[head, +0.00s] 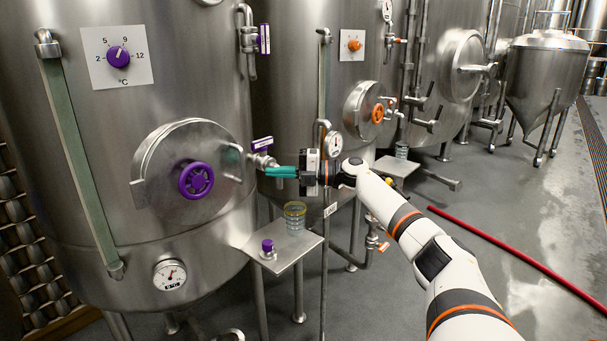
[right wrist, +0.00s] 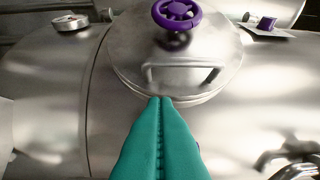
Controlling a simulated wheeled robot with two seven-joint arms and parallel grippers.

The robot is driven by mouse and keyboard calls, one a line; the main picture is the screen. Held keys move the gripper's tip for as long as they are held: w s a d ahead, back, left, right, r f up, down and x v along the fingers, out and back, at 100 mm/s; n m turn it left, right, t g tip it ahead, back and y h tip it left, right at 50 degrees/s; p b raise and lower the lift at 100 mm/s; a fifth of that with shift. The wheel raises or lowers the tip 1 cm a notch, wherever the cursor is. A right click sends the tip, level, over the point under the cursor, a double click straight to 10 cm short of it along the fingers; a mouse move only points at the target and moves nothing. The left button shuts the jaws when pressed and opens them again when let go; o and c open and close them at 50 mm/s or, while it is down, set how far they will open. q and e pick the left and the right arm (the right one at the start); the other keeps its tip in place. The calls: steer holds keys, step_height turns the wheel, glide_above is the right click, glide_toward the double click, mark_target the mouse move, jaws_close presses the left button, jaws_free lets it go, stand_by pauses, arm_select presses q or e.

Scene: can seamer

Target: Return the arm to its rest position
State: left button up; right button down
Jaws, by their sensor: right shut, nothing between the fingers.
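My right arm reaches in from the lower right in the head view. Its gripper (head: 283,172) has teal fingers and points left, in front of the gap between the two nearest tanks. The fingers are shut and empty. In the right wrist view the two teal fingertips (right wrist: 160,100) meet just below the round hatch (right wrist: 180,60) with the purple handwheel (right wrist: 176,12). In the head view the hatch (head: 190,170) and purple handwheel (head: 196,180) are left of the gripper. I cannot tell whether the fingers touch anything. My left gripper is not in view.
A small shelf (head: 272,268) below the gripper holds a glass (head: 295,215) and a purple-topped item (head: 268,246). A purple-handled valve (head: 262,144) is close above the fingers. A red hose (head: 520,260) lies on the floor. Open floor is at right.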

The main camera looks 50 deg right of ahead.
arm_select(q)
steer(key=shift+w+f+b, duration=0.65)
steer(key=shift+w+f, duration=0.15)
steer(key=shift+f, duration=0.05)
arm_select(e)
steer(key=d+f, duration=0.1)
steer(key=d, duration=0.5)
steer(key=shift+s+d, duration=0.2)
steer(key=shift+d, duration=0.2)
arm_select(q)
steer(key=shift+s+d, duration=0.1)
arm_select(e)
steer(key=shift+s, duration=0.1)
